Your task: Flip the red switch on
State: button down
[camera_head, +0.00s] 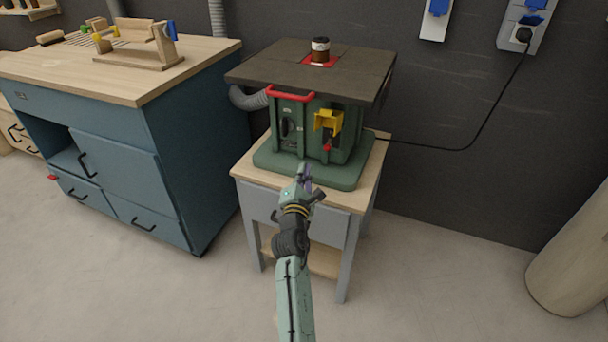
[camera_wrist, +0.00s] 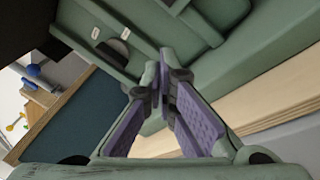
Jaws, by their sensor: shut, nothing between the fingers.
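A green machine (camera_head: 300,158) with a dark square top stands on a small table. On its front is a yellow cover or flap (camera_head: 328,121), and a small red part (camera_head: 327,148), which looks like the switch, sits just below it. Its exact position, on or off, is too small to tell. My gripper (camera_head: 306,174) is shut and empty, in front of the machine, below and left of the red part in the picture. In the wrist view my fingertips (camera_wrist: 172,70) come together in front of the green body (camera_wrist: 235,70); the red switch does not show there.
A red handle (camera_head: 291,94) juts out at the machine's left. A blue workbench (camera_head: 175,140) stands to the left. A black cable (camera_head: 470,140) runs to a wall socket (camera_head: 522,30). A beige cylinder (camera_head: 578,260) stands at the right. The floor in front is clear.

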aim_at(328, 145)
jog(key=w, duration=0.6)
jog(key=shift+d+r, duration=0.1)
jog(key=shift+r, duration=0.25)
jog(key=s+d+r+p, duration=0.1)
jog(key=d+r+p, duration=0.1)
jog(key=d+p, duration=0.1)
jog(key=shift+s, duration=0.4)
jog(key=shift+a, duration=0.2)
jog(key=shift+b, duration=0.3)
